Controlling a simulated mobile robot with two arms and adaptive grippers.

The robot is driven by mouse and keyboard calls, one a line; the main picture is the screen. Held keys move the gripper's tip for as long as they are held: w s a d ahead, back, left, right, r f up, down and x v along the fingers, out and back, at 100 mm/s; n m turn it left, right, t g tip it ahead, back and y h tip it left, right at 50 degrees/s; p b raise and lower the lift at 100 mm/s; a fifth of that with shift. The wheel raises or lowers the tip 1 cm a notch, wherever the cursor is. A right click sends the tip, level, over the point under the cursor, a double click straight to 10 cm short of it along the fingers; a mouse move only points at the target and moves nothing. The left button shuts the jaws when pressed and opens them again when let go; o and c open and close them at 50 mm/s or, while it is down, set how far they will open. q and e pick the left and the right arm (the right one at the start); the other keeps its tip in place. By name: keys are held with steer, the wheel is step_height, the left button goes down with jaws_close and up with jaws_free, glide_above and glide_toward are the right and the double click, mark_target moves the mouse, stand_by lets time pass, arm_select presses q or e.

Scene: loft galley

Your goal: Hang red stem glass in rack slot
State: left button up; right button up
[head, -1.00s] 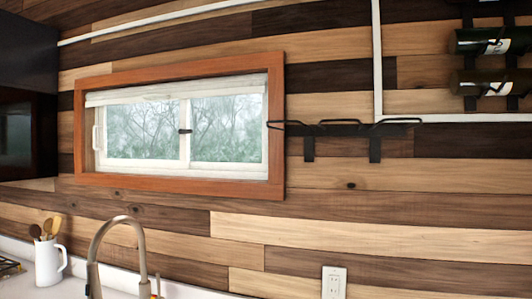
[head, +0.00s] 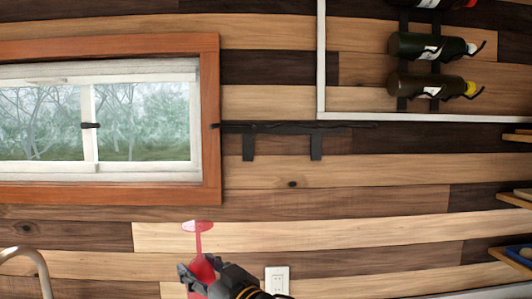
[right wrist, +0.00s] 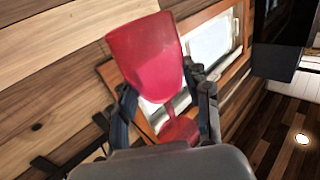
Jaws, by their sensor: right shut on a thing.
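The red stem glass (head: 198,238) is upside down in the head view, its foot on top and its bowl lower, partly hidden by the gripper. My right gripper (head: 197,272) is shut on it at the bottom of the picture. The right wrist view shows the red bowl (right wrist: 147,58) between the two fingers (right wrist: 163,95). The black wall rack (head: 290,127) is right of the window, seen nearly edge-on, so its slots cannot be told apart. The glass is below and left of the rack, apart from it. My left gripper is not in view.
The orange-framed window (head: 211,120) is left of the rack. Dark bottles (head: 425,46) lie in a wall holder at upper right. Wooden shelves (head: 515,198) stick out at the right edge. A tap (head: 38,265) stands at lower left.

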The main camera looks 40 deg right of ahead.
steer(key=s+d+r+m+h+p, duration=0.1)
steer(key=s+d+r+m+h, duration=0.25)
steer(key=r, duration=0.65)
steer(key=s+d+r+h+p, duration=0.2)
steer(key=s+d+r, duration=0.2)
steer(key=d+r, duration=0.45)
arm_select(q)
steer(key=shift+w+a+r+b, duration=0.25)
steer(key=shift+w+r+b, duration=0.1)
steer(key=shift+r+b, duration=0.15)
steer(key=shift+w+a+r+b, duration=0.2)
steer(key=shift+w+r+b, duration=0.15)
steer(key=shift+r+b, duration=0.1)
arm_select(e)
steer(key=w+d, duration=0.7)
steer(key=w, duration=0.4)
steer(key=shift+d+r+g, duration=0.25)
steer(key=shift+d+g, duration=0.1)
steer(key=shift+g, duration=0.05)
steer(key=o, duration=1.3)
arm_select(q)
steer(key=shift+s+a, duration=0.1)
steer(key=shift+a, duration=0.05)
